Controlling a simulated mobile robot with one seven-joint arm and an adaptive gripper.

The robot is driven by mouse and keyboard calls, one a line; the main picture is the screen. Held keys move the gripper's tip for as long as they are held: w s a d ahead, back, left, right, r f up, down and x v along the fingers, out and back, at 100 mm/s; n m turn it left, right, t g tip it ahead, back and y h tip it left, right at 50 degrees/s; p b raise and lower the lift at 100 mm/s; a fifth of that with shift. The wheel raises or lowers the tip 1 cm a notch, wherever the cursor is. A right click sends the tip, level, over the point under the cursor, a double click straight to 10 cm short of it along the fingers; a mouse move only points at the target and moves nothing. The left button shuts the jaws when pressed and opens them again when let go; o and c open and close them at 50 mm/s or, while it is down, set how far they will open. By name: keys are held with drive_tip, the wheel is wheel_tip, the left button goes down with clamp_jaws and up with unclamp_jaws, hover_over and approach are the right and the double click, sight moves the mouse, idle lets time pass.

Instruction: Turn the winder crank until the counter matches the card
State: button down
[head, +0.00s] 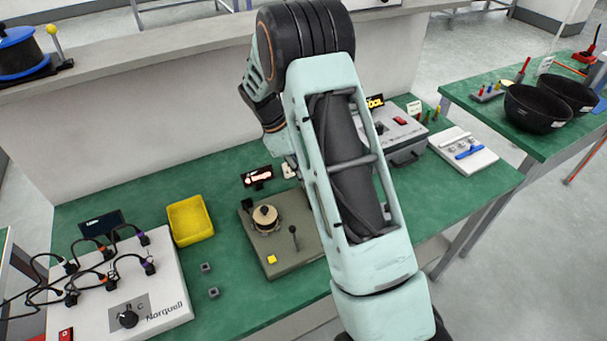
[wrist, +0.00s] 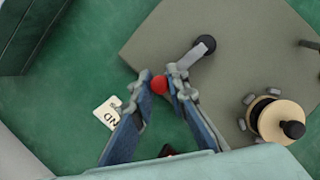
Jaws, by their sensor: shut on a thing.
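The winder's grey-olive base (head: 246,237) stands on the green bench left of my arm, and its plate (wrist: 150,48) fills much of the wrist view. On it are a cream spool (head: 266,216) with a dark top and a crank arm (wrist: 192,56) on a dark hub. In the wrist view my gripper (wrist: 160,82) is shut on the red crank knob (wrist: 159,85). My arm hides the crank in the head view. A small counter display (head: 257,177) is lit behind the base; I cannot read its digits.
A yellow tray (head: 190,220) and a white cable panel (head: 165,263) stand left of the winder. The base also carries a short dark lever (head: 294,238) and a yellow button (head: 271,259). A grey case (head: 404,143) stands to the right, behind my arm.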

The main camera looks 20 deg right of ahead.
drive_tip(key=c, duration=1.9)
unclamp_jaws()
drive_tip(key=v, duration=1.2)
